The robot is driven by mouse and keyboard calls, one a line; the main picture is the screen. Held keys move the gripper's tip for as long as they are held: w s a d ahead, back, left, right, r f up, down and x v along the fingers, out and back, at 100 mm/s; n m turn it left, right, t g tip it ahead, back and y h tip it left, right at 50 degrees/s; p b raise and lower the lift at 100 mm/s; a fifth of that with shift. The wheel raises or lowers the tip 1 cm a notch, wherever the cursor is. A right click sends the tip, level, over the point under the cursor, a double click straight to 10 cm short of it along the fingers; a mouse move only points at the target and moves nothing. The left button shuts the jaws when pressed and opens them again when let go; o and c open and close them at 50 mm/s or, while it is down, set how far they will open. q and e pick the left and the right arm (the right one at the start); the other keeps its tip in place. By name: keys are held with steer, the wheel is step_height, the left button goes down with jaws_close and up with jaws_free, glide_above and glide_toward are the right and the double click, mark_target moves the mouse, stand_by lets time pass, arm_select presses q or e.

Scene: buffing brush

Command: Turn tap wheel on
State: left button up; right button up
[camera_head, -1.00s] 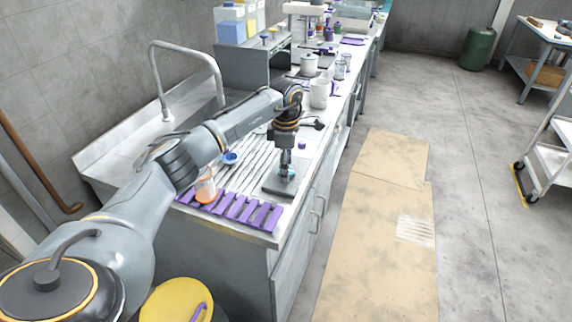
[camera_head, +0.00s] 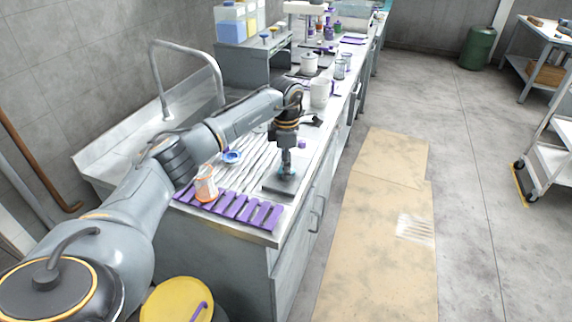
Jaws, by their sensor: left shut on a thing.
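A grey tap (camera_head: 165,88) with a tall curved spout stands at the sink on the left; I cannot make out a tap wheel clearly. My left gripper (camera_head: 287,172) points down over a dark square plate (camera_head: 277,187) near the counter's front edge. It is shut on a small bluish thing at its fingertips, mostly hidden by the fingers. I cannot tell whether that thing touches the plate. A small blue round thing (camera_head: 232,157) lies on the ribbed drainer, left of the gripper. My right gripper is out of view.
An orange-and-white jar (camera_head: 206,186) stands by a purple rack (camera_head: 232,209) at the counter's near end. A white mug (camera_head: 320,92) and pot (camera_head: 309,64) stand farther back. A yellow bin (camera_head: 178,302) is below.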

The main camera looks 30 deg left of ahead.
arm_select(q)
steer(key=n, duration=0.3)
steer(key=shift+n, duration=0.3)
steer(key=n+p, duration=0.1)
steer(key=n, duration=0.3)
steer(key=shift+n, duration=0.3)
steer(key=n, duration=0.4)
steer(key=shift+r+p, duration=0.1)
steer(key=shift+p, duration=0.3)
steer(key=shift+d+n+p, duration=0.1)
steer(key=shift+n+p, duration=0.25)
steer(key=shift+n, duration=1.85)
steer(key=o, duration=1.1)
steer(key=shift+o, duration=0.2)
step_height(320, 180, up, 12)
